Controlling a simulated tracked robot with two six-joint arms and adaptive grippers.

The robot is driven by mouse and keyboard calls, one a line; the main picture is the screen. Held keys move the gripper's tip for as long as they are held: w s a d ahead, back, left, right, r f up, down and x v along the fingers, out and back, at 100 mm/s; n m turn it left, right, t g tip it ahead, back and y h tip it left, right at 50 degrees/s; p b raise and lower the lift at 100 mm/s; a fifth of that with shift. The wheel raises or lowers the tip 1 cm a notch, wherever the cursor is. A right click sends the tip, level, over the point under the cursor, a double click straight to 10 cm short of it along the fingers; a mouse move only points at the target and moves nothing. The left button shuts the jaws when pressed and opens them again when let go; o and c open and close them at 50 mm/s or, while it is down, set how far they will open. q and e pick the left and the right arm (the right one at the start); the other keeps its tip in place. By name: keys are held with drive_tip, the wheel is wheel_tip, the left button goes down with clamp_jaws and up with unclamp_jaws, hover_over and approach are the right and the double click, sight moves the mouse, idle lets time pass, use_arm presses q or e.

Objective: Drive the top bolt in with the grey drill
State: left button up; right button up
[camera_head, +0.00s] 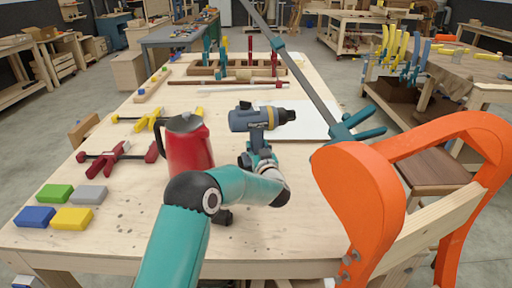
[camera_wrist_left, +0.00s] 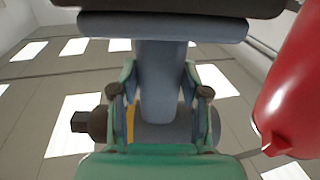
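The grey-blue drill (camera_head: 255,119) is upright over the middle of the workbench, its dark chuck pointing right in the head view. My left gripper (camera_head: 259,158) is around its handle. In the left wrist view the fingers (camera_wrist_left: 160,95) press in from both sides of the drill handle (camera_wrist_left: 160,70). Whether the drill's base touches the bench is hidden. An orange chair form (camera_head: 365,195) stands at the right. Two grey bolts show low on its near edge, an upper one (camera_head: 355,256) and a lower one (camera_head: 345,276). My right gripper is in neither view.
A red jug (camera_head: 187,148) stands close left of the drill and shows in the left wrist view (camera_wrist_left: 295,90). A long bar clamp with teal jaws (camera_head: 350,130) slants beside the chair form. Coloured blocks (camera_head: 72,218) and small clamps (camera_head: 117,157) lie at the left.

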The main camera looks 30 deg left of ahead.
sight(258, 135)
use_arm(q)
clamp_jaws()
drive_tip(key=shift+r, duration=0.35)
drive_tip(key=shift+w+r+p, duration=0.1)
drive_tip(key=shift+r+p, duration=1.1)
drive_tip(key=shift+r, duration=0.8)
